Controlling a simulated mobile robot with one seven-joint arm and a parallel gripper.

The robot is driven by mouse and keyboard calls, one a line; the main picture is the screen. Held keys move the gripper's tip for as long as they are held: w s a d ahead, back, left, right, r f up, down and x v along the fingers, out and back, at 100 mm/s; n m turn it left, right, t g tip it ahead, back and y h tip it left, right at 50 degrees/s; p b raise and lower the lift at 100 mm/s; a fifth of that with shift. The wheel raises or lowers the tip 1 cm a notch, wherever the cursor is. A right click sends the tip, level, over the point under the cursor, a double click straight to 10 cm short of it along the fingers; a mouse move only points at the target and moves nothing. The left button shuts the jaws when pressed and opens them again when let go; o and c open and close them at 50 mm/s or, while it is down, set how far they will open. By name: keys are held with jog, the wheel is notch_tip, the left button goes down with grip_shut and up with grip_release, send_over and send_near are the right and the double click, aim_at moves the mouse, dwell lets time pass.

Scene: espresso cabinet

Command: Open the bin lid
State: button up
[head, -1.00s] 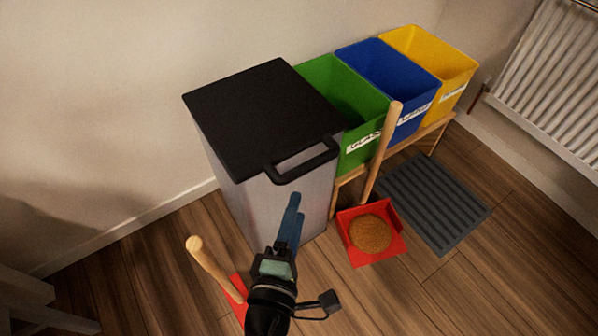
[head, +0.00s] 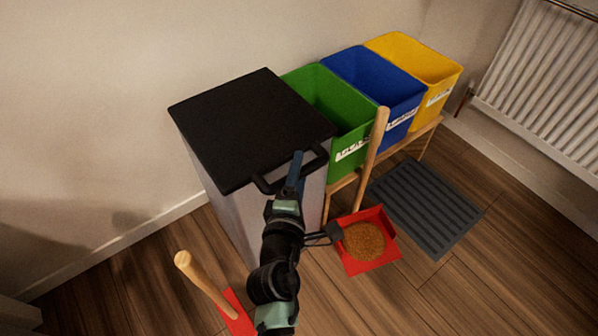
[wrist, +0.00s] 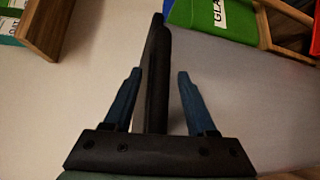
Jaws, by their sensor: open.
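The bin (head: 225,205) is a tall grey box with a flat black lid (head: 250,120), which lies shut on top. A black loop handle (head: 264,186) sticks out from the lid's front edge. My gripper (head: 297,162) is at this handle, its blue fingers hiding the handle's middle in the head view. In the wrist view, my gripper (wrist: 158,72) is open, with one finger on each side of the black handle bar (wrist: 157,85). Gaps show between the bar and both fingers there.
Green (head: 325,100), blue (head: 375,85) and yellow (head: 415,65) bins stand on a wooden bench to the right. A red dustpan (head: 358,266) with brown grains and an upright wooden handle (head: 372,155) is close to my arm. Another wooden handle (head: 205,280) rises at lower left.

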grip_shut()
dwell(0.3)
dwell(1.2)
